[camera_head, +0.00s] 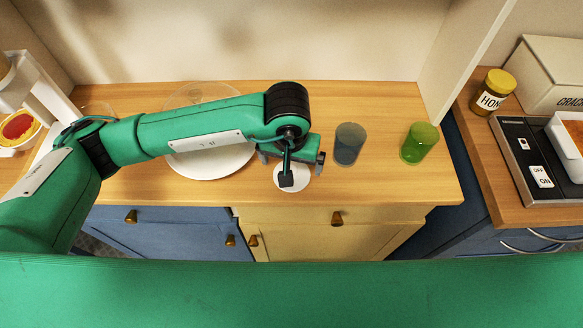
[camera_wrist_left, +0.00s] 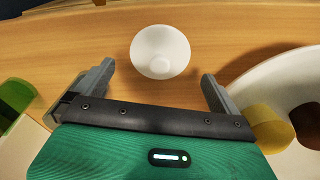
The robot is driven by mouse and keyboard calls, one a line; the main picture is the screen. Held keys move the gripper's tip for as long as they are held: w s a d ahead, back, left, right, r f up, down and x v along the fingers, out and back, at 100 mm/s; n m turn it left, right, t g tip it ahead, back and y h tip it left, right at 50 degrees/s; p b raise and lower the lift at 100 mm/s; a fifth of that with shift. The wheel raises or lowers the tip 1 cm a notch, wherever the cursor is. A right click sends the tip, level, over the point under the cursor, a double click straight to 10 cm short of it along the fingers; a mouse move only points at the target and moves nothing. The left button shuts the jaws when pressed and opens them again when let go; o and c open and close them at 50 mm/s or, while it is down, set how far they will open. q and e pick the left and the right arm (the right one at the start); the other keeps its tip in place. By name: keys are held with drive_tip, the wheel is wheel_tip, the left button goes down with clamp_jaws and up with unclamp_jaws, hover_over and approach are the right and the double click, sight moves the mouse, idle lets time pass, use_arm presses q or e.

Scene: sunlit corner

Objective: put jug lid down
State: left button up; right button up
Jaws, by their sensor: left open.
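The jug lid (camera_head: 297,182) is a small white disc lying on the wooden counter near its front edge, partly covered by my left gripper in the head view. In the left wrist view the lid (camera_wrist_left: 160,50) shows whole, with a raised middle, just beyond the fingertips. My left gripper (camera_head: 304,170) is above it. In the wrist view the left gripper (camera_wrist_left: 157,75) is open, its fingers apart with nothing between them. My right gripper is not in view.
A grey-blue glass (camera_head: 349,144) and a green glass (camera_head: 419,143) stand right of the lid. A large white plate (camera_head: 213,163) lies left, partly under my left arm. The counter front between lid and green glass is clear. A honey jar (camera_head: 494,92) stands on the right counter.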

use_arm(q)
wheel_tip(320, 180, up, 8)
drive_tip(key=s+b, duration=0.1)
drive_tip(key=shift+b, duration=0.3)
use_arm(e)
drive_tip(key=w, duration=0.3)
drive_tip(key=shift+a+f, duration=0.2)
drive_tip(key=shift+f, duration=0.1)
use_arm(q)
drive_tip(key=shift+a+f, duration=0.1)
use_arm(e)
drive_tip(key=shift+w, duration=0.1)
